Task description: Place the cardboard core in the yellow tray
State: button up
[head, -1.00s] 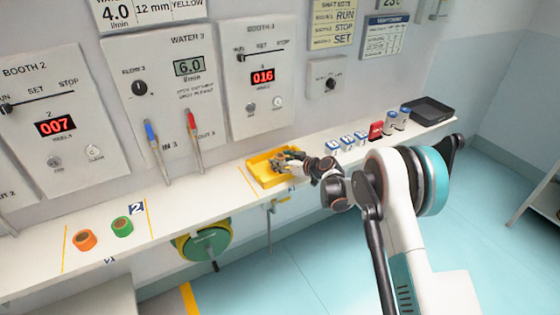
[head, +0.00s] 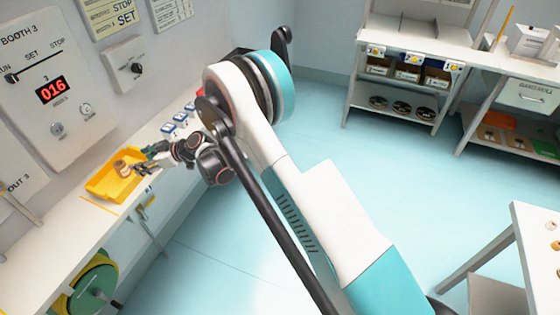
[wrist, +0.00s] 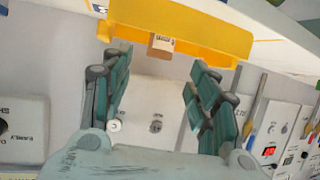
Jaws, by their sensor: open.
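The yellow tray (head: 101,188) lies on the narrow wall shelf at the left in the head view. The small tan cardboard core (head: 122,168) appears inside it, toward its back. In the wrist view the tray (wrist: 200,25) spans the top, with the core (wrist: 161,43) at its edge. My gripper (head: 141,167) is at the tray's right side, just right of the core. In the wrist view my gripper (wrist: 163,60) has its two fingers wide apart with nothing between them. The core shows beyond the fingertips, and the exact gap to it cannot be told.
Blue-and-white items (head: 175,125) stand on the shelf right of the tray. A green and yellow reel (head: 93,285) hangs below the shelf. A rack with bins (head: 408,72) stands at the back, and a white table (head: 535,225) at the right. The floor between is clear.

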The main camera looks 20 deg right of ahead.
jog(key=s+d+r+m+h, duration=0.2)
jog(key=s+d+r, duration=0.2)
jog(key=d+r, duration=0.3)
jog(key=s+d+r+m+t+h, duration=0.1)
jog(key=s+d+r+m, duration=0.15)
jog(key=d+r, duration=0.45)
jog(key=s+d+r+m+h, duration=0.1)
jog(key=s+d+r+h, duration=0.1)
jog(key=s+d+r, duration=0.35)
jog(key=s+d+r+m+h, duration=0.1)
jog(key=s+d+m+h, duration=0.2)
jog(key=s+d, duration=0.8)
jog(key=s+d+r+m+h, duration=0.2)
jog(key=s+d+m+h, duration=0.2)
jog(key=s+d, duration=0.6)
jog(key=s, duration=0.7)
jog(key=shift+d+r, duration=0.15)
jog(key=shift+d, duration=0.25)
jog(key=shift+w, duration=0.1)
